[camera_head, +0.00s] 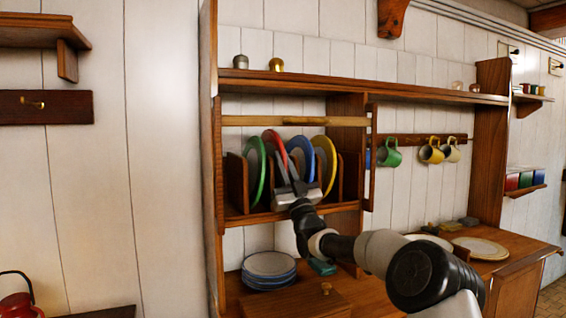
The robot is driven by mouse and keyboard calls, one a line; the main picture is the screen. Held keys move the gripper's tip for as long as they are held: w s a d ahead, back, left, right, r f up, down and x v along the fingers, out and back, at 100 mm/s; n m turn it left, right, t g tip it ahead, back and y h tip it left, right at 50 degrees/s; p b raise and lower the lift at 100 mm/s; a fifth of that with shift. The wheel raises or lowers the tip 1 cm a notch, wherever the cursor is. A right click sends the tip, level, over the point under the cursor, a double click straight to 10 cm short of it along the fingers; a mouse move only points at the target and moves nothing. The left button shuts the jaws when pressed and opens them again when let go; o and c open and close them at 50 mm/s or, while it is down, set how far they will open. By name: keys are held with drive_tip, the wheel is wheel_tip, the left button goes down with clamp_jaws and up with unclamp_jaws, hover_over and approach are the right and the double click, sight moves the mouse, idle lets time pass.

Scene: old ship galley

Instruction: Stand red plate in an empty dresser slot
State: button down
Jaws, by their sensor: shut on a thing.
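The red plate (272,140) stands on edge in the wooden dresser rack (235,180), its upper rim showing between the green plate and the blue plate. My gripper (287,172) reaches into the rack from the front and is shut on the red plate. The gripper hides most of the plate's lower part, so I cannot tell whether its bottom edge touches the shelf. The green plate (255,165) stands to its left. The blue plate (302,155) and the yellow plate (328,160) stand to its right. Dividers (351,177) show at the right end.
A wooden rail (295,121) crosses above the plates. Green (389,154) and yellow (431,153) mugs hang to the right. A stack of plates (268,268) stands on the counter below, with a flat plate (480,247) farther right. My arm spans the front of the dresser.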

drive_tip(key=shift+w+f+b, duration=0.15)
drive_tip(key=shift+f+b, duration=0.45)
drive_tip(key=shift+b, duration=0.2)
drive_tip(key=c, duration=1.8)
unclamp_jaws()
drive_tip(key=shift+o, duration=0.6)
drive_tip(key=shift+a+f, duration=0.15)
drive_tip(key=shift+f, duration=0.2)
drive_tip(key=shift+s+f+b, duration=0.75)
drive_tip(key=shift+f+b, duration=0.05)
drive_tip(key=shift+b, duration=0.95)
drive_tip(key=shift+b+v, duration=1.55)
drive_tip(key=shift+b, duration=0.25)
drive_tip(key=shift+s+r, duration=0.1)
